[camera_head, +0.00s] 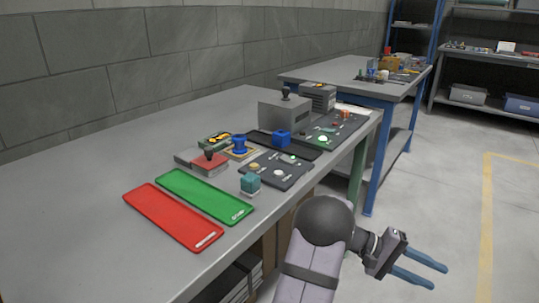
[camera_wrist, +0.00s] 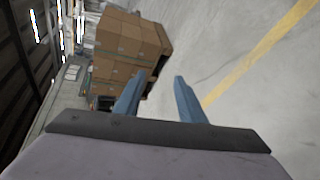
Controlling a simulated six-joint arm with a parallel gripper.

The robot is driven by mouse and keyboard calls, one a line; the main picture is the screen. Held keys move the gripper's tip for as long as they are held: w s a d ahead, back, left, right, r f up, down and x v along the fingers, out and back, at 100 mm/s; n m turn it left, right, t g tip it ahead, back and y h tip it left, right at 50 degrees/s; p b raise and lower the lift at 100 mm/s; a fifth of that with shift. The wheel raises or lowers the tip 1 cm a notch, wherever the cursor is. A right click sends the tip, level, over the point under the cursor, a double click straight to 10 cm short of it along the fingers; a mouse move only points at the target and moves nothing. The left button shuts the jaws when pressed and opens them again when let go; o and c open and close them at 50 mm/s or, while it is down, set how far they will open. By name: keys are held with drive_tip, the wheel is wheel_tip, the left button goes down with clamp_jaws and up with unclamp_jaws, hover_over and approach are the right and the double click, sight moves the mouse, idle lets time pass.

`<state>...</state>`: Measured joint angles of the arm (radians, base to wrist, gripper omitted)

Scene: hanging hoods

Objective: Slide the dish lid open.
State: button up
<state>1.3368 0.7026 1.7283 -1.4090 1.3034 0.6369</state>
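I cannot make out a clear dish with a sliding lid in either view. A grey box (camera_head: 284,117) with a dark knob (camera_head: 286,92) on top stands toward the far end of the near workbench; whether it is the dish is not clear. My gripper (camera_head: 440,278) is off the bench's front right side, over the floor and well apart from everything on the bench. Its two blue fingers are spread with nothing between them. In the wrist view my gripper (camera_wrist: 159,78) is also open and points at bare floor and cartons.
The near workbench (camera_head: 75,212) holds a red tray (camera_head: 172,216), a green tray (camera_head: 205,195), a teal block (camera_head: 250,183), a blue block (camera_head: 281,138) and dark panels with buttons. A second bench (camera_head: 335,72) stands behind. Stacked cartons (camera_wrist: 128,45) show in the wrist view.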

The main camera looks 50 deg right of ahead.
drive_tip(key=w+d+r+m+h+p, duration=0.15)
drive_tip(key=d+r+p, duration=0.4)
drive_tip(key=r, duration=0.55)
drive_tip(key=w+d+r+m+t+h+p, duration=0.1)
drive_tip(key=w+d+r+m+t+p, duration=0.2)
drive_tip(key=w+r+p, duration=0.65)
drive_tip(key=w+d+r+m+t+h+p, duration=0.15)
drive_tip(key=w+r+m+p, duration=0.3)
drive_tip(key=w+r, duration=0.85)
drive_tip(key=m+t+y+p, duration=0.6)
drive_tip(key=t+y+p, duration=0.6)
drive_tip(key=p, duration=1)
approach(209, 148)
drive_tip(key=shift+t+h, duration=0.25)
drive_tip(key=shift+h, duration=0.05)
drive_tip(key=shift+a+p+x, duration=0.15)
drive_tip(key=shift+p+x, duration=0.35)
drive_tip(key=shift+x, duration=1.6)
drive_tip(key=shift+a+p+x, duration=0.1)
drive_tip(key=shift+p+x, duration=0.4)
drive_tip(key=shift+x, duration=1.6)
drive_tip(key=shift+s, duration=0.15)
